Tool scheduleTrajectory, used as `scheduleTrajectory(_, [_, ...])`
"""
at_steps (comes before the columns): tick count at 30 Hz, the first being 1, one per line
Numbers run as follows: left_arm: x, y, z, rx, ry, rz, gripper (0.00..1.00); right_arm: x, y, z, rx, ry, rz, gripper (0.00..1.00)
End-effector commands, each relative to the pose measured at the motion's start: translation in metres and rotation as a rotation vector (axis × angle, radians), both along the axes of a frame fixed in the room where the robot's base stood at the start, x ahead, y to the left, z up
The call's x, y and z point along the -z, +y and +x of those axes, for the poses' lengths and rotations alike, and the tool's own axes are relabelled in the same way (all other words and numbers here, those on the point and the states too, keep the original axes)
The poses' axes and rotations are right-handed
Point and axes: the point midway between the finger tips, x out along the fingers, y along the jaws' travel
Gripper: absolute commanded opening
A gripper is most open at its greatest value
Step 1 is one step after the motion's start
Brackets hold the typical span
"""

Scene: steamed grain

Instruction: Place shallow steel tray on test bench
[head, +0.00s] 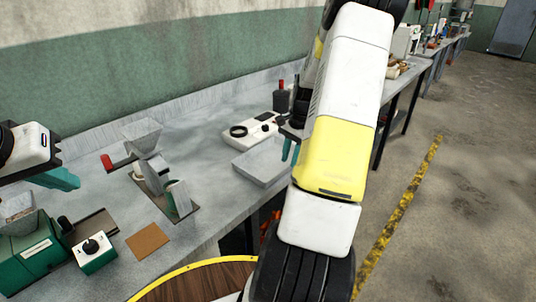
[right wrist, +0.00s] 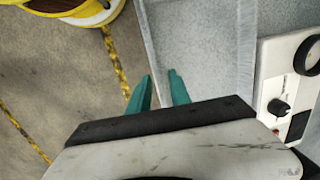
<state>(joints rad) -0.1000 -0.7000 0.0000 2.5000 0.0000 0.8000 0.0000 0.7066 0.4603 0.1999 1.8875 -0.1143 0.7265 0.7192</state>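The shallow steel tray (head: 249,169) is grey and rectangular, and appears to rest flat on the test bench (head: 215,117) near its front edge. In the right wrist view, the tray (right wrist: 205,60) lies under my right gripper (right wrist: 160,82). Its teal fingers are apart, one on each side of the tray's near wall, with a gap between them. In the head view my right gripper (head: 290,150) is at the tray's right end, partly hidden by my arm. My left gripper (head: 62,179) is at the left edge, above the bench, away from the tray; its finger gap is unclear.
A white device with a black ring (head: 252,130) stands just behind the tray. A metal hopper device (head: 150,160) stands to the left. A green machine (head: 30,258) and a white knob box (head: 93,253) are front left. A round wooden-topped stool (head: 195,283) is in front.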

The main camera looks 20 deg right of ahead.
Motion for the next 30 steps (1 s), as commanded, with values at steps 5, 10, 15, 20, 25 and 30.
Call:
scheduleTrajectory(5, [0.0,0.0,0.0,0.0,0.0,0.0,0.0,-0.041,-0.006,-0.002,0.001,-0.003,-0.003,0.24])
scheduleTrajectory(10, [0.0,0.0,0.0,0.0,0.0,0.0,0.0,-0.069,-0.009,-0.005,0.0,-0.001,-0.002,0.24])
scheduleTrajectory(15, [0.0,0.0,0.0,0.0,0.0,0.0,0.0,-0.084,-0.007,-0.006,-0.01,-0.003,-0.003,0.24])
scheduleTrajectory(20, [0.0,0.0,0.0,0.0,0.0,0.0,0.0,-0.118,0.025,-0.009,-0.126,-0.052,-0.041,0.24])
scheduleTrajectory(25, [0.0,0.0,0.0,0.0,0.0,0.0,0.0,-0.173,0.091,-0.031,-0.367,-0.161,-0.119,0.24])
scheduleTrajectory(30, [0.0,0.0,0.0,0.0,0.0,0.0,0.0,-0.213,0.153,-0.069,-0.617,-0.286,-0.19,0.24])
